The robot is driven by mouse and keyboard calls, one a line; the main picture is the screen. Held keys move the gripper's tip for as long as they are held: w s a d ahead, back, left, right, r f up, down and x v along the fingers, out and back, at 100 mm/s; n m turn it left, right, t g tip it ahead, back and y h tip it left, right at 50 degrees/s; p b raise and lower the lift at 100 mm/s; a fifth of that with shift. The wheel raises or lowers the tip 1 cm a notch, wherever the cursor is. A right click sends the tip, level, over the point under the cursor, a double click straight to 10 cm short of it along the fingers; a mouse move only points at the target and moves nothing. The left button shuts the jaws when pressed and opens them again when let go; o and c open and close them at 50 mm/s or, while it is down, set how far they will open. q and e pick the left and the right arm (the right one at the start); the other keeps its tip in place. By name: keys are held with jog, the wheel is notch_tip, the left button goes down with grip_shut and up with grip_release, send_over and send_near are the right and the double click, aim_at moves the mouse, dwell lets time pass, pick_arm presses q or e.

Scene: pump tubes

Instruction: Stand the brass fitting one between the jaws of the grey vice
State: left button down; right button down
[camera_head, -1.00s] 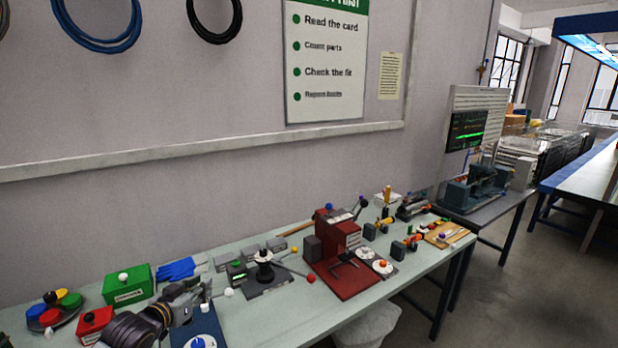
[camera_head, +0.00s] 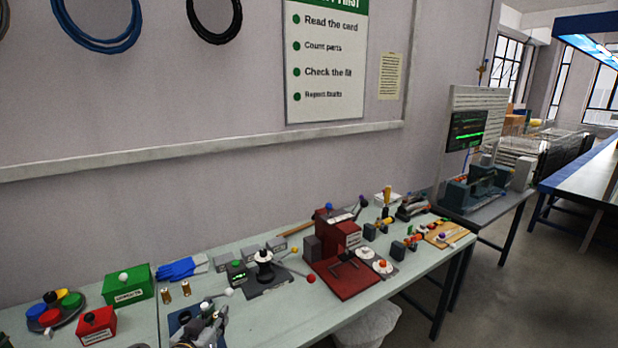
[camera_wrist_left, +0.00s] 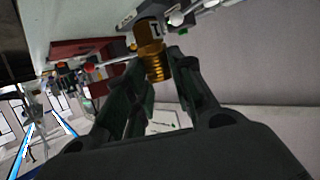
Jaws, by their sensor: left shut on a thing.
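My left gripper (camera_head: 206,322) is at the bottom of the head view, over a blue plate (camera_head: 178,320). In the left wrist view its fingers (camera_wrist_left: 158,62) are shut on a threaded brass fitting (camera_wrist_left: 151,45). The head view does not show the held fitting clearly. Two other brass fittings, a left one (camera_head: 167,297) and a right one (camera_head: 186,288), stand on the table behind the gripper. I cannot single out the grey vice; the gripper may hide part of it. My right gripper is not in view.
A green box (camera_head: 130,286), a red box (camera_head: 96,326) and a tray of coloured knobs (camera_head: 54,312) stand left. Blue gloves (camera_head: 180,268) lie behind.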

pick_arm(q)
jog(key=s+d+f+n+y, duration=0.1)
jog(key=s+d+f, duration=0.1)
jog(key=s+f, duration=0.4)
jog(key=shift+d+f, duration=0.4)
jog(key=shift+f, duration=0.6)
jog(key=shift+d, duration=0.1)
